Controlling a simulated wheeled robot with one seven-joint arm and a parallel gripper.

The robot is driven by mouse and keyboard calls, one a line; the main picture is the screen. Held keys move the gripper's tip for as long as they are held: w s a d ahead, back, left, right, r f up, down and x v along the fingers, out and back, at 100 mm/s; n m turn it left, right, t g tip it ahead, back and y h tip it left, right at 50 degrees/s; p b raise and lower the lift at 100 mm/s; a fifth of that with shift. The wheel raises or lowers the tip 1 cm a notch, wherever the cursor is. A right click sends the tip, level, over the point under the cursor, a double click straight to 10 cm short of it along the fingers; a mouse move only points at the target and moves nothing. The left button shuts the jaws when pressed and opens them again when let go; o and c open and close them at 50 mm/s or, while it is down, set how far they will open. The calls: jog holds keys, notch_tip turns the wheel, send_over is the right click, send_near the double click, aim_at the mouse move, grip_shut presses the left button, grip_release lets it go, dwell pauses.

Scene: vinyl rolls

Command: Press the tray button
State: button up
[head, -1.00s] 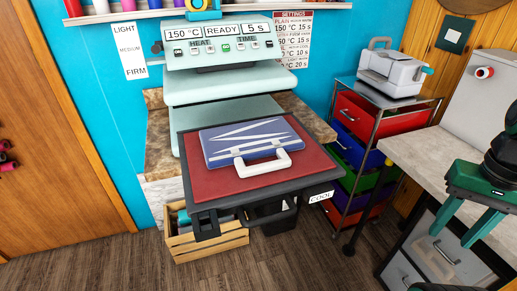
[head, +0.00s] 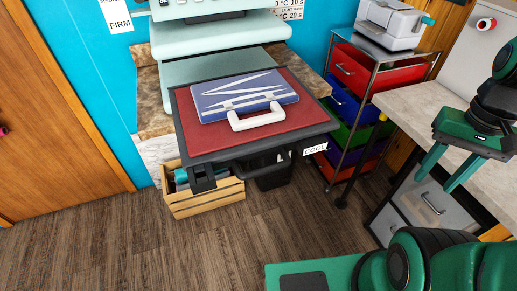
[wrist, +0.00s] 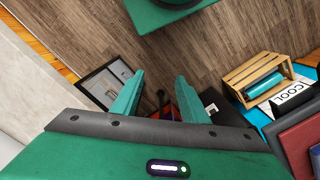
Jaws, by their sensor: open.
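The tray (head: 187,134) is a black-framed platform with a dark red pad, sticking out from the pale green press (head: 220,38). A flat blue case (head: 245,92) with white stripes and a white handle lies on the pad. I cannot make out a button on the tray. My gripper (head: 434,182) is open and empty, right of the tray and apart from it, in front of the worktop. Its fingers (wrist: 160,77) also show in the wrist view.
A trolley with coloured drawers (head: 345,100) stands right of the tray, with a white machine (head: 392,22) on top. A pale worktop (head: 410,100) is at right. A wooden crate (head: 205,197) sits below the tray. The floor in front is clear.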

grip_shut()
dwell(1.6)
